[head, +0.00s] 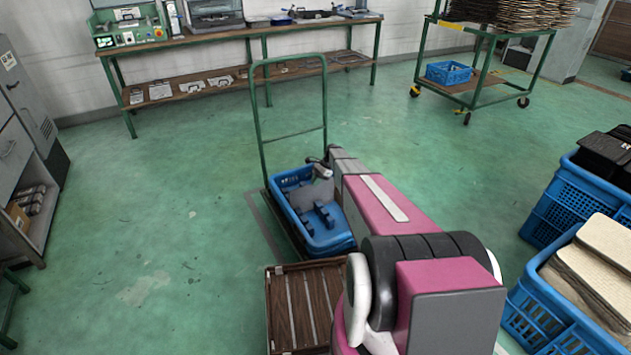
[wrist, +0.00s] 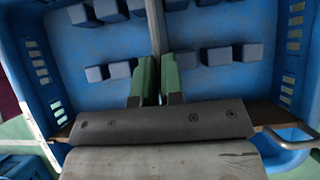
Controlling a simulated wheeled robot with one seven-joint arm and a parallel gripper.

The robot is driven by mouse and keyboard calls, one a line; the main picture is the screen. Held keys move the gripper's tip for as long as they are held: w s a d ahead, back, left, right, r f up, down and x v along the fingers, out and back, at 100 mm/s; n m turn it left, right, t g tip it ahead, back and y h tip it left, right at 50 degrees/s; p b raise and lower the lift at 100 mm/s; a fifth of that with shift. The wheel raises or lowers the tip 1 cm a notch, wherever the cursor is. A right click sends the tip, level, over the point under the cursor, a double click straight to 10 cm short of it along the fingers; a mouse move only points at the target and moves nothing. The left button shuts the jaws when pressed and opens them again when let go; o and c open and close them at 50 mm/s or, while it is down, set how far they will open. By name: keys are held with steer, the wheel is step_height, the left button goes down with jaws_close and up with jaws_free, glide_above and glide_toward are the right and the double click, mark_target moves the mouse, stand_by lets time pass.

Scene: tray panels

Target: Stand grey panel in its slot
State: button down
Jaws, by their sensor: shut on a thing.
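The grey panel (head: 312,195) stands roughly upright over the blue crate (head: 338,248) in the head view. In the wrist view the panel (wrist: 154,28) shows as a thin grey edge between the green fingertips. My gripper (wrist: 158,82) is shut on it. Rows of blue blocks (wrist: 218,56) on the crate floor form the slots. The panel lines up with a gap between blocks on its left and right. I cannot tell whether its lower edge is down in the slot or above it.
The crate stands on a trolley with a green handle (head: 290,133). A slatted wooden box (head: 292,310) is in front of it. More blue crates (head: 560,320) stand at the right. A workbench (head: 220,35) lines the back wall. The green floor at left is clear.

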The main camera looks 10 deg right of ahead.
steer(key=c, duration=1.2)
jaws_free()
steer(key=shift+o, duration=0.2)
steer(key=v, duration=1)
steer(key=shift+d+r, duration=0.2)
steer(key=shift+r, duration=0.1)
steer(key=s+a+r+n+h, duration=0.2)
steer(key=s+r+n, duration=0.2)
steer(key=s, duration=0.9)
steer(key=s+a+r+n+t+h, duration=0.1)
steer(key=s+a+r+n+h, duration=0.1)
steer(key=s, duration=1.1)
steer(key=s+a+r+n+t+h, duration=0.1)
steer(key=s+a+r+n+h, duration=0.1)
steer(key=s+r+n, duration=0.5)
steer(key=s+a+n, duration=0.1)
steer(key=s, duration=0.5)
steer(key=shift+s+a+h, duration=0.25)
steer(key=shift+s+h, duration=0.05)
steer(key=shift+s, duration=0.05)
